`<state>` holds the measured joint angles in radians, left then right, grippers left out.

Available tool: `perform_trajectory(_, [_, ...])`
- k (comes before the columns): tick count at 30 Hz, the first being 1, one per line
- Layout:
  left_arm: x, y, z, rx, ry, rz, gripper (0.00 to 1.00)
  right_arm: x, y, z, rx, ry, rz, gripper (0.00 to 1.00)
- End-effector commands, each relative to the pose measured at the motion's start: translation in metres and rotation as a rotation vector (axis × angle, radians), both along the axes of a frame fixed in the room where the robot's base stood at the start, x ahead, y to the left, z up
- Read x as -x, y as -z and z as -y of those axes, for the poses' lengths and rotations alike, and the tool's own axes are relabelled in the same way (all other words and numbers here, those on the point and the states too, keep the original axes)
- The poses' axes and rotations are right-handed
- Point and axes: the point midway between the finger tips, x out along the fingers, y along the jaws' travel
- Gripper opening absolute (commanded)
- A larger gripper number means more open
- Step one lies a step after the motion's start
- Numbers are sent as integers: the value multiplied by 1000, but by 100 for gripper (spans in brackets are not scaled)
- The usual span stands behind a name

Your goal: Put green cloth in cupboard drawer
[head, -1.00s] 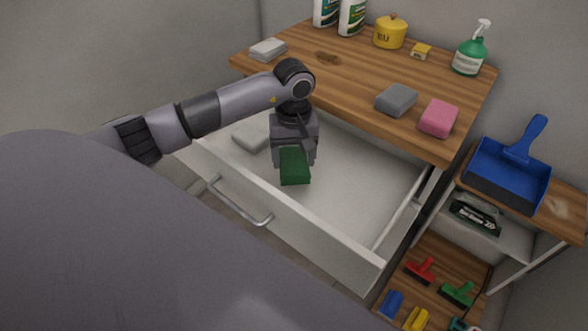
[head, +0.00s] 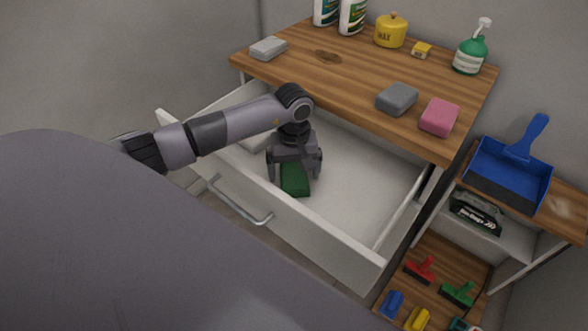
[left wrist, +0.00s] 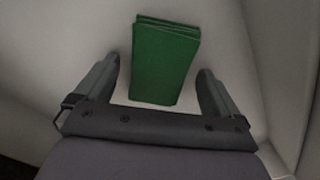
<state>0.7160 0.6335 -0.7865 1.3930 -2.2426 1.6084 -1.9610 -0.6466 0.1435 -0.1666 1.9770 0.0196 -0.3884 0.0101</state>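The green cloth (head: 294,180) is a folded block lying in the open white cupboard drawer (head: 350,190). It also shows in the left wrist view (left wrist: 164,62), flat on the pale drawer floor. My left gripper (head: 294,172) is inside the drawer just above the cloth. In the left wrist view the left gripper's fingers (left wrist: 160,90) are spread, with a gap on each side of the cloth. The gripper hides part of the cloth in the head view. My right gripper is not in view.
A light cloth (head: 258,138) lies in the drawer's far left. The wooden top (head: 350,75) above holds a grey sponge (head: 398,98), a pink sponge (head: 439,117) and bottles. A blue dustpan (head: 508,175) is at the right. The drawer's right part is clear.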

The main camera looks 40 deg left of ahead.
Motion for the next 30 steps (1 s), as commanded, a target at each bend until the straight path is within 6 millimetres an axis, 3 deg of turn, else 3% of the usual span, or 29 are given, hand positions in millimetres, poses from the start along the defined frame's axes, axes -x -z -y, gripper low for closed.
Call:
perform_trajectory(10, [-1, -8, 0, -1, 0, 2, 97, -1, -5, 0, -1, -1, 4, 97])
perform_trajectory(24, [-1, -101, -1, -3, 1, 3, 97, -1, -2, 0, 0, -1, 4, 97])
perform_trajectory(30, [-1, -120, 0, 0, 0, 1, 97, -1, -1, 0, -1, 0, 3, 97])
